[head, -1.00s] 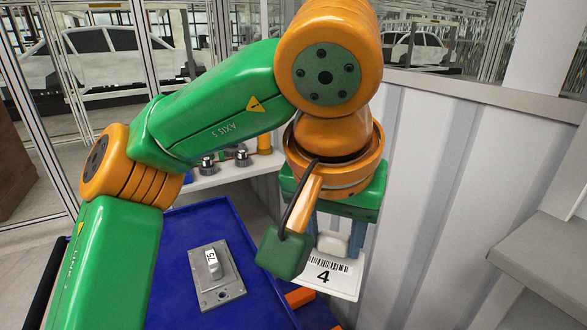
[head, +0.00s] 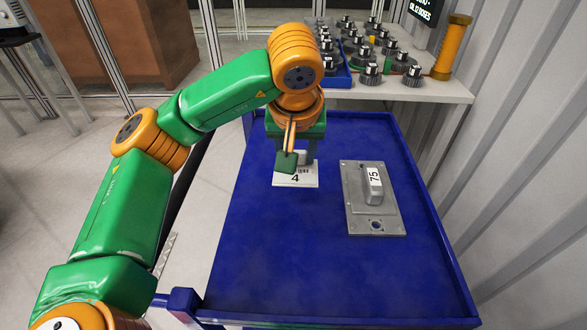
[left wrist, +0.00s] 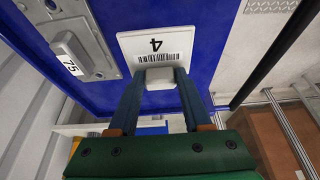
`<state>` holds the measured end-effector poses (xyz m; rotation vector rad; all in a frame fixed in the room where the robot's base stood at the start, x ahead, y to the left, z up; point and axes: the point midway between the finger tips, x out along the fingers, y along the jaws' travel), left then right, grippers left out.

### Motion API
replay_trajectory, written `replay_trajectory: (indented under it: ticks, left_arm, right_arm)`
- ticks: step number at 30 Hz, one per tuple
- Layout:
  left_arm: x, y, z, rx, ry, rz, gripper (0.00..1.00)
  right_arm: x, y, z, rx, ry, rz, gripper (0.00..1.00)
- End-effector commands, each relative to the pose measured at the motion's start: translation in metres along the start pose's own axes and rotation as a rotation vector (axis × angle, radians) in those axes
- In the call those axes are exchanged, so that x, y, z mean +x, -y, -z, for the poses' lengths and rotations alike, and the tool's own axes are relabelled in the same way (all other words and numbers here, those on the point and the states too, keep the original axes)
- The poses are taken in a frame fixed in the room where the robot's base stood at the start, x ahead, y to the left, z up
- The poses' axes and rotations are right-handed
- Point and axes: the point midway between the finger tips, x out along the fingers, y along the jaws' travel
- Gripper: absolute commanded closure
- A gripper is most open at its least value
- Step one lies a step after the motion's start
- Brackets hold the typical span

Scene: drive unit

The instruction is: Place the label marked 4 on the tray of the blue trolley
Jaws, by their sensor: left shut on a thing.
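The white label marked 4 (head: 296,177) has a barcode and a small block-shaped grip. My left gripper (head: 298,158) is shut on that grip and holds the label flat over the far left part of the blue trolley's tray (head: 320,270). In the left wrist view the fingers (left wrist: 159,80) close around the grip, and the label (left wrist: 150,44) lies over blue tray surface near its edge. I cannot tell whether the label touches the tray. My right gripper is not in view.
A grey metal plate with a handle tagged 75 (head: 372,200) lies on the tray, to the right of the label. A white shelf (head: 400,92) with several gears stands behind the trolley. A corrugated wall (head: 520,150) is at the right. The tray's near half is clear.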

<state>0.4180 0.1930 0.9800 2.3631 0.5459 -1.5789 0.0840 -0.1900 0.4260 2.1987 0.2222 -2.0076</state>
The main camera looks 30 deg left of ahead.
Motion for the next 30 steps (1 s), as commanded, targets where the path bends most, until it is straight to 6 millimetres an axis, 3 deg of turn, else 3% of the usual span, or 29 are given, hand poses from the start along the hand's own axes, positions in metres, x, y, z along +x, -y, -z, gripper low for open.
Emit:
replay_trajectory:
  ticks: [5, 9, 14, 18, 29, 30]
  left_arm:
    - [0.047, 0.005, 0.019, -0.002, 0.009, 0.002, 1.00]
    - [0.068, 0.007, 0.030, -0.001, 0.003, 0.001, 1.00]
    - [0.091, 0.009, 0.037, -0.001, 0.004, 0.003, 1.00]
    - [0.113, 0.009, 0.026, 0.003, 0.002, 0.001, 1.00]
    - [0.120, 0.008, 0.024, 0.002, -0.001, -0.001, 1.00]
    - [0.120, 0.008, 0.024, 0.002, -0.001, -0.001, 0.48]
  right_arm:
    - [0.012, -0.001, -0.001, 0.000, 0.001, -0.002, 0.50]
    - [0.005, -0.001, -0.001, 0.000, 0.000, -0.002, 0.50]
    - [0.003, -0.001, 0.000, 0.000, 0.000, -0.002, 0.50]
    - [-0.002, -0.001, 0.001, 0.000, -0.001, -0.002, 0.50]
    - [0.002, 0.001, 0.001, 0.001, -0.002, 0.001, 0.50]
    - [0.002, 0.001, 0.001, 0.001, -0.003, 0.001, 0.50]
